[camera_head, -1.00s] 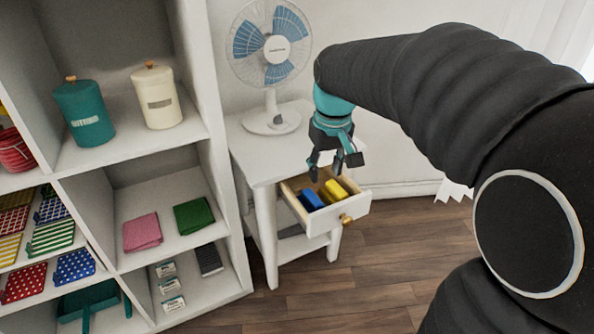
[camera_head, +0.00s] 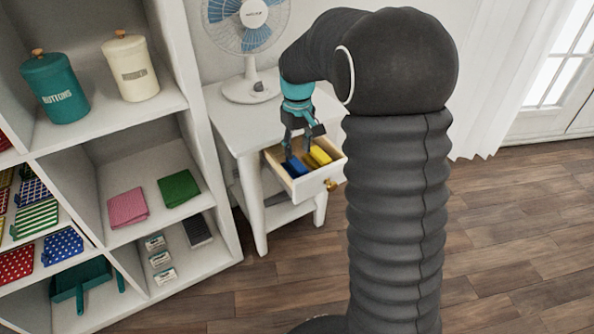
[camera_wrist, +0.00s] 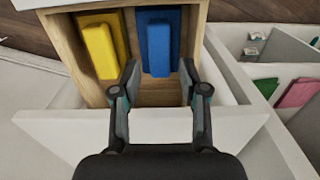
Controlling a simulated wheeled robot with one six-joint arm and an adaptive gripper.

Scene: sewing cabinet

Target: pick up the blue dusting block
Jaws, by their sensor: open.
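The blue dusting block (camera_head: 295,167) lies in the open drawer (camera_head: 310,185) of the white side table. In the wrist view the blue block (camera_wrist: 159,45) lies between and just beyond my open fingertips. My gripper (camera_head: 297,153) points down into the drawer, with its fingers at the block; the wrist view shows the gripper (camera_wrist: 159,72) open and empty. I cannot tell whether a finger touches the block. A yellow block (camera_head: 319,155) lies beside the blue one; in the wrist view it is to the left (camera_wrist: 99,50).
The drawer has wooden walls and a white front with a round knob (camera_head: 331,185). A fan (camera_head: 250,85) stands on the side table (camera_head: 232,130). A white shelf (camera_head: 150,110) with canisters and folded cloths stands to the left. The wooden floor (camera_head: 520,230) at right is clear.

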